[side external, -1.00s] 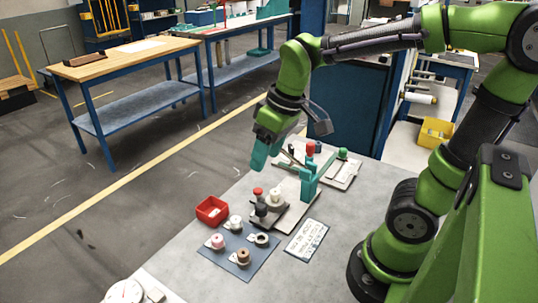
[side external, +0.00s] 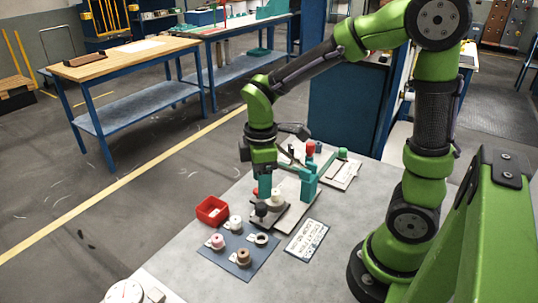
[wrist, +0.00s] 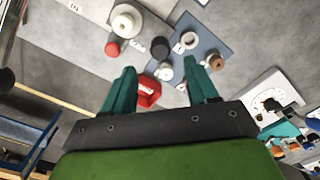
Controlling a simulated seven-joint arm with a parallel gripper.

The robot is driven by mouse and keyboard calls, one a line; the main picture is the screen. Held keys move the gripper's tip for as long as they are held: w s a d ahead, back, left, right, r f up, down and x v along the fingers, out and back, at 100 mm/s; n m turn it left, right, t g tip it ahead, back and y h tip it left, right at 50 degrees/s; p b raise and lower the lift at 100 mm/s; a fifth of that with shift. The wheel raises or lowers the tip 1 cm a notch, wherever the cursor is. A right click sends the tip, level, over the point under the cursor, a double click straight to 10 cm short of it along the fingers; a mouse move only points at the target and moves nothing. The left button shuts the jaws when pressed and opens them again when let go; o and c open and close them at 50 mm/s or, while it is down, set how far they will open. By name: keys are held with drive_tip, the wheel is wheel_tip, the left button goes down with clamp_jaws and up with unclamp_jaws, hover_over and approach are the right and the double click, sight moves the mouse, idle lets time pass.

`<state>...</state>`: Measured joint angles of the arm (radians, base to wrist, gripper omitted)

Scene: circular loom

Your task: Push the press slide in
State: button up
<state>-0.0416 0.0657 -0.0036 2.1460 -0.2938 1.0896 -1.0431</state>
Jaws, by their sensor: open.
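In the wrist view, the white spool (wrist: 127,21), red knob (wrist: 112,48) and black knob (wrist: 160,47) lie beyond the fingertips. My gripper (side external: 265,195) points down near the knobs, its teal fingers apart with nothing between them. They also show in the wrist view (wrist: 160,66). I cannot tell whether a finger touches the slide.
A red bin (side external: 211,211) stands left of the slide. A blue mat (side external: 238,262) with several spools lies in front. A printed card (side external: 306,240) lies to its right. A fixture with a green knob (side external: 342,154) stands behind the press.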

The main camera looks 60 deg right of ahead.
sight(262, 205)
wheel_tip(262, 205, down, 8)
drive_tip(key=shift+r, duration=0.2)
drive_tip(key=shift+c, duration=0.4)
clamp_jaws()
idle(1.0)
